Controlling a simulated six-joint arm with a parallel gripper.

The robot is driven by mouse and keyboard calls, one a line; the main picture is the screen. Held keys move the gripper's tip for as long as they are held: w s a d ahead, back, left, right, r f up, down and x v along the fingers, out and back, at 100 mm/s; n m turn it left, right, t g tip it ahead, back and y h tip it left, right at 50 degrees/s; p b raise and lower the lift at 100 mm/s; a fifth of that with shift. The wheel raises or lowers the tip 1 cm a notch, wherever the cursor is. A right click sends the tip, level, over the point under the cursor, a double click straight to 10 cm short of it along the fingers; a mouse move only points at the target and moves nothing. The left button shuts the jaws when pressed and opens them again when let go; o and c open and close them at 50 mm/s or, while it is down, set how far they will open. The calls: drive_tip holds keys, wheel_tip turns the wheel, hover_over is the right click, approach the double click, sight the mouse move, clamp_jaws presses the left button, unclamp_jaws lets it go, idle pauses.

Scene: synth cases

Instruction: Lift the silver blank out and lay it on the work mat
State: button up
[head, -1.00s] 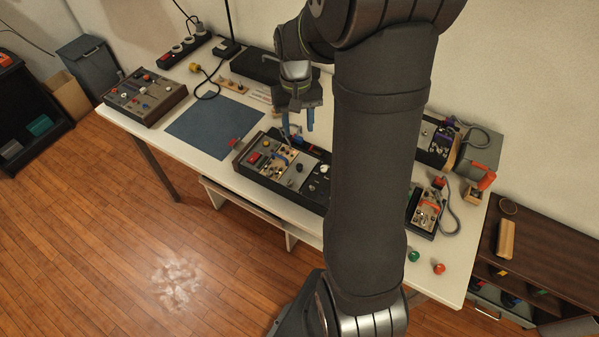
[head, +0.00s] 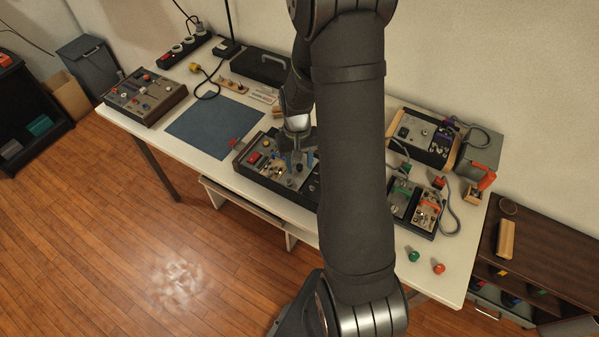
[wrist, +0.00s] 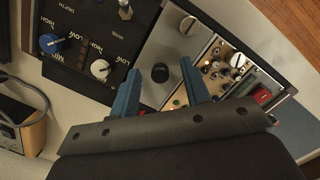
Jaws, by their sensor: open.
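The silver blank (wrist: 176,48), a plain bright plate with a black knob and a smaller fitting, sits in a slot of the dark case (head: 246,174) at the table's front edge. My gripper (wrist: 160,67) is open over the blank, its blue fingers on either side of the black knob in the wrist view. I cannot tell whether they touch the plate. In the head view, my gripper (head: 291,160) and arm hide much of the blank. The blue-grey work mat (head: 210,125) lies flat to the left of the case, mostly bare.
A red object (head: 233,141) lies at the mat's right front corner. A wooden-sided panel box (head: 145,98) stands left of the mat. Another box (head: 422,137) and a smaller unit (head: 413,208) with cables stand right of my arm. A black case (head: 262,68) stands at the back.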

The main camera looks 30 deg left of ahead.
drive_tip(key=shift+f, duration=0.15)
clamp_jaws()
drive_tip(key=shift+r, duration=0.65)
drive_tip(key=r, duration=0.3)
drive_tip(key=shift+w+d+r, duration=0.1)
drive_tip(key=shift+d+r, duration=0.1)
drive_tip(key=shift+d, duration=0.15)
drive_tip(key=w+d+r, duration=0.2)
drive_tip(key=d+r, duration=0.8)
drive_tip(key=shift+d, duration=0.4)
drive_tip(key=shift+f, duration=0.1)
